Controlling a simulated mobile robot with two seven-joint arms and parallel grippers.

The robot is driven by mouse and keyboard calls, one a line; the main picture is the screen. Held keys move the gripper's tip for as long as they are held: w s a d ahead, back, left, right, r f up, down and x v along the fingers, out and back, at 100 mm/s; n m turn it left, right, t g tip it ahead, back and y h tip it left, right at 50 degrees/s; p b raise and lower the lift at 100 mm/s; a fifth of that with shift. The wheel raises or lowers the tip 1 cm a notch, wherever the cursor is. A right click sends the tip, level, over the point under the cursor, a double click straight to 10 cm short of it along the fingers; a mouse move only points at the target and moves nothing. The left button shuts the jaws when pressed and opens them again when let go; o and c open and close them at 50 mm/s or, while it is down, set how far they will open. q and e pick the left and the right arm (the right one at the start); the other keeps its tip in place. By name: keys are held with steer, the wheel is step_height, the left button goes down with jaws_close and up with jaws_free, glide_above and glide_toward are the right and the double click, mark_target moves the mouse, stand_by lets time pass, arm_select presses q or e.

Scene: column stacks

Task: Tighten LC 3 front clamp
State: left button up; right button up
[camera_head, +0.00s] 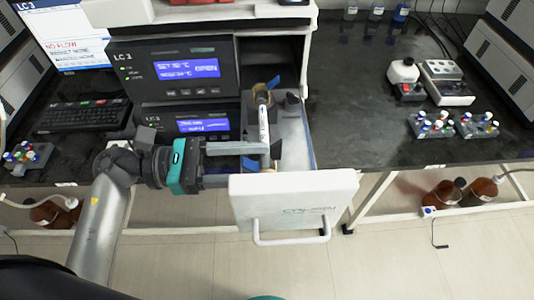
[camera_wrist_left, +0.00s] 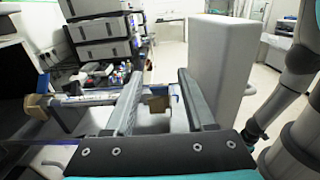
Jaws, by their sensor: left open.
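The LC 3 unit (camera_head: 185,70) stands in the middle of the head view, with an open drawer whose white front panel (camera_head: 292,200) carries a bar handle. A slim white column (camera_head: 263,122) lies along the drawer, and it also shows in the left wrist view (camera_wrist_left: 88,98). A tan clamp (camera_wrist_left: 157,104) sits at its near end, and another tan clamp (camera_wrist_left: 38,106) at its far end. My left gripper (camera_head: 270,160) is open, with its fingers either side of the front clamp in the wrist view (camera_wrist_left: 158,85); contact cannot be told. My right gripper is not in view.
The drawer panel stands close beside my left fingers. A keyboard (camera_head: 82,115) and monitor (camera_head: 75,35) are left of the unit. Vial racks (camera_head: 432,124) and a small white device (camera_head: 445,82) stand on the right bench. The bench between drawer and racks is clear.

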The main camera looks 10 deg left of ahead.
arm_select(q)
steer(key=shift+x, duration=1.25)
steer(key=shift+c, duration=0.3)
jaws_close()
